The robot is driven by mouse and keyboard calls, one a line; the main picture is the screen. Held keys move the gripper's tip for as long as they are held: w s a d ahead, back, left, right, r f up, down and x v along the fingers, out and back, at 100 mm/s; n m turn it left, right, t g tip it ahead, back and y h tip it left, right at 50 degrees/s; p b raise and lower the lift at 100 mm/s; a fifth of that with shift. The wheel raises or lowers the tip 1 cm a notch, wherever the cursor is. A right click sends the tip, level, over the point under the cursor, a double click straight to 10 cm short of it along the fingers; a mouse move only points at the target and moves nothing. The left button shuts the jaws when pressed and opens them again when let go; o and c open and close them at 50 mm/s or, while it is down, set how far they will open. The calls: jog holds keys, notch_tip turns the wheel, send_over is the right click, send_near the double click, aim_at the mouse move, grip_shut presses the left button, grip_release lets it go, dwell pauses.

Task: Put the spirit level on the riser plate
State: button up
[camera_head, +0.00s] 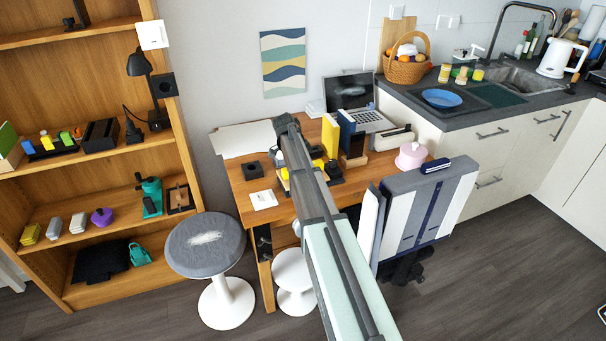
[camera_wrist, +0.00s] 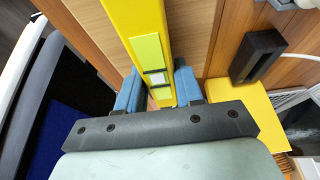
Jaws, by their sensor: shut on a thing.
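The spirit level (camera_wrist: 152,45) is a long yellow bar with a pale green label and a small vial window. In the wrist view it runs from the top edge down between the blue fingertips of my gripper (camera_wrist: 160,90). My gripper is shut on it. Its lower end is hidden behind the gripper body. In the head view my arm reaches over the wooden desk (camera_head: 255,188) and hides the gripper; small yellow patches show on both sides of the arm. I cannot tell for sure which surface is the riser plate.
A yellow flat thing (camera_wrist: 258,105) and a black block (camera_wrist: 258,57) are right of the gripper. A grey stool (camera_head: 205,255) stands in front, left.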

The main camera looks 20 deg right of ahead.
jog(key=shift+f, duration=0.2)
dwell(0.3)
jog(key=o, duration=1.5)
jog(key=shift+r, duration=0.1)
jog(key=shift+r, duration=4.85)
jog(key=v, duration=1.4)
